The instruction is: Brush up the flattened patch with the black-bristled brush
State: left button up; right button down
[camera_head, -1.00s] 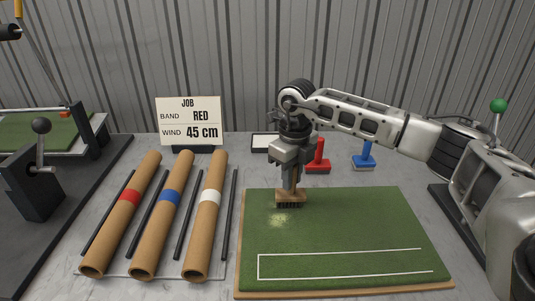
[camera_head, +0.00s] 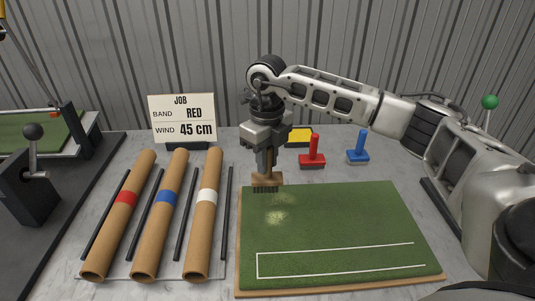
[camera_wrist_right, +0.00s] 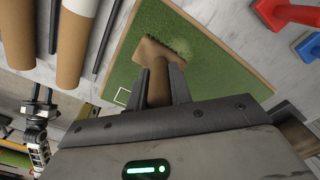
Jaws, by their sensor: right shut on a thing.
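My right gripper (camera_head: 267,160) is shut on the handle of the wooden brush (camera_head: 267,180), whose black bristles point down. The brush is upright at the back left edge of the green turf (camera_head: 350,225); whether the bristles touch the turf is unclear. The flattened patch (camera_head: 277,216) is a paler spot just in front of the brush. In the right wrist view the brush's brown block (camera_wrist_right: 150,52) lies beyond the fingers, beside the paler patch (camera_wrist_right: 183,48). My left gripper (camera_wrist_right: 41,97) shows small in that view, its two fingers apart and empty.
Cardboard tubes with red (camera_head: 125,198), blue (camera_head: 167,197) and white (camera_head: 206,196) bands lie left of the turf, dark rods between them. A red-handled tool (camera_head: 312,160) and a blue-handled tool (camera_head: 358,156) stand behind. A job sign (camera_head: 182,119) reads RED, 45 cm.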

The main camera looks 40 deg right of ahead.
jog(key=shift+r, duration=1.65)
